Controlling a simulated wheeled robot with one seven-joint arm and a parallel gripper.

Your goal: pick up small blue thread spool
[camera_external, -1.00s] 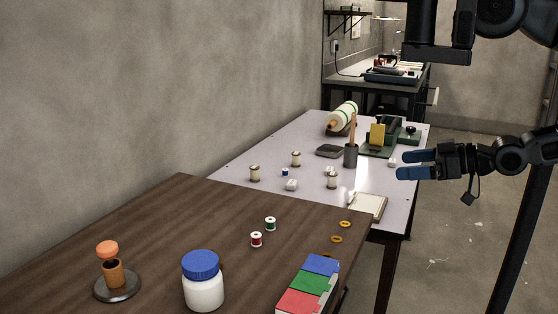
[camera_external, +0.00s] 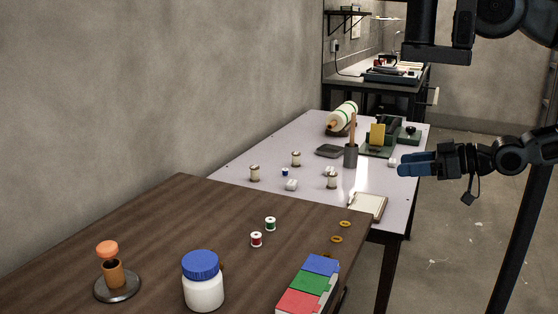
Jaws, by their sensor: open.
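The small blue thread spool (camera_external: 285,172) stands on the white table, among several white spools. A white spool (camera_external: 255,173) is to its left, another (camera_external: 296,159) is just behind it, and a third (camera_external: 332,180) is to its right. My gripper (camera_external: 399,170) is at the right edge of the white table, well to the right of the blue spool and apart from it. Its blue fingers are open and I see nothing between them.
The white table (camera_external: 240,180) also holds small white blocks (camera_external: 291,185), a dark cup (camera_external: 350,156) with a tall stick, a notepad (camera_external: 368,206) and a green-based device (camera_external: 378,140). The brown table (camera_external: 150,225) in front holds red (camera_external: 256,240) and green (camera_external: 270,224) spools and a jar (camera_external: 203,285).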

